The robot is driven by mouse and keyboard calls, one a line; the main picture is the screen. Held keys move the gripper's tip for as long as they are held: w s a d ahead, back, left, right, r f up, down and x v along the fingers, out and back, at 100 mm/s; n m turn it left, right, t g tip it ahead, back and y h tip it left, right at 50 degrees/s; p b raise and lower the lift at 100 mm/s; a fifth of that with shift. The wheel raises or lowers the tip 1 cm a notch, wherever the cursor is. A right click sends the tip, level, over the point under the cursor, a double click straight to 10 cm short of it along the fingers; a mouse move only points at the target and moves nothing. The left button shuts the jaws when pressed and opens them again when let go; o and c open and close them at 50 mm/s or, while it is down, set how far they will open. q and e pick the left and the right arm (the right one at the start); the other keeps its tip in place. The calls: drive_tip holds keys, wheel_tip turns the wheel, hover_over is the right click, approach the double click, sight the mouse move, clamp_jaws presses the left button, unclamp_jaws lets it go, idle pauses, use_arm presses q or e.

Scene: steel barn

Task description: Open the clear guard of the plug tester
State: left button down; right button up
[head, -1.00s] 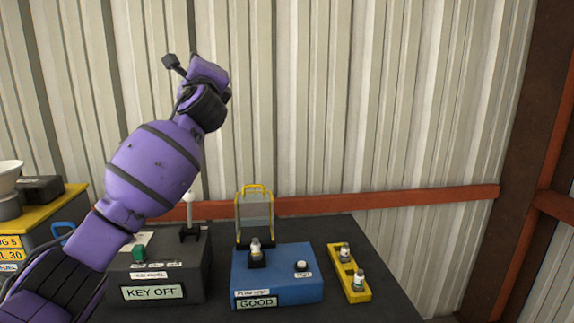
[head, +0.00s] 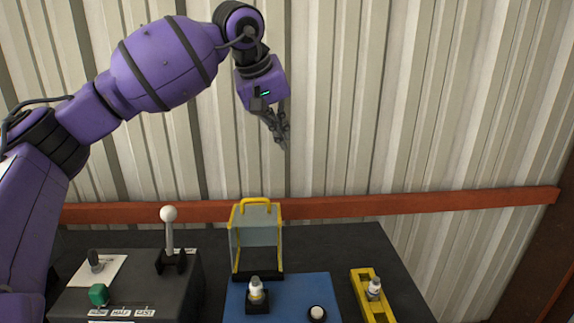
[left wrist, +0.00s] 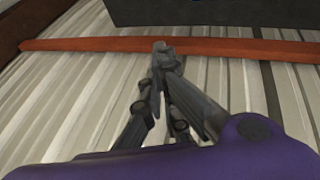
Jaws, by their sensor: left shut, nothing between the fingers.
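The plug tester (head: 285,290) is a blue box on the dark table, its front cut off by the picture's lower edge. Its clear guard (head: 257,230), a yellow-framed pane with a yellow handle on top, stands upright at the tester's back. A spark plug (head: 257,289) stands uncovered in a black socket in front of it. A white button (head: 317,313) is to the right. My left gripper (head: 285,143) is shut and empty, pointing down, above and apart from the guard. The left wrist view also shows its closed fingers (left wrist: 161,50). My right gripper is out of view.
A dark control box with a white-knobbed lever (head: 169,216) and a green knob (head: 98,294) stands left of the tester. A yellow holder (head: 363,283) with a plug is at right. A red rail (head: 400,204) crosses the corrugated wall behind.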

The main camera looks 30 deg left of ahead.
use_arm(q)
drive_tip(key=s+a+f+g+y, duration=0.2)
drive_tip(key=a, duration=0.2)
drive_tip(key=m+y+p, duration=0.1)
drive_tip(key=p, duration=0.1)
hover_over(257, 205)
drive_tip(key=f, duration=0.8)
drive_tip(key=shift+w+a+f, duration=0.25)
drive_tip(key=shift+w, duration=0.1)
drive_tip(key=shift+s+d, duration=0.15)
drive_tip(key=shift+s, duration=0.15)
drive_tip(key=shift+s+d+f, duration=0.1)
drive_tip(key=shift+s, duration=0.05)
drive_tip(key=shift+f, duration=0.15)
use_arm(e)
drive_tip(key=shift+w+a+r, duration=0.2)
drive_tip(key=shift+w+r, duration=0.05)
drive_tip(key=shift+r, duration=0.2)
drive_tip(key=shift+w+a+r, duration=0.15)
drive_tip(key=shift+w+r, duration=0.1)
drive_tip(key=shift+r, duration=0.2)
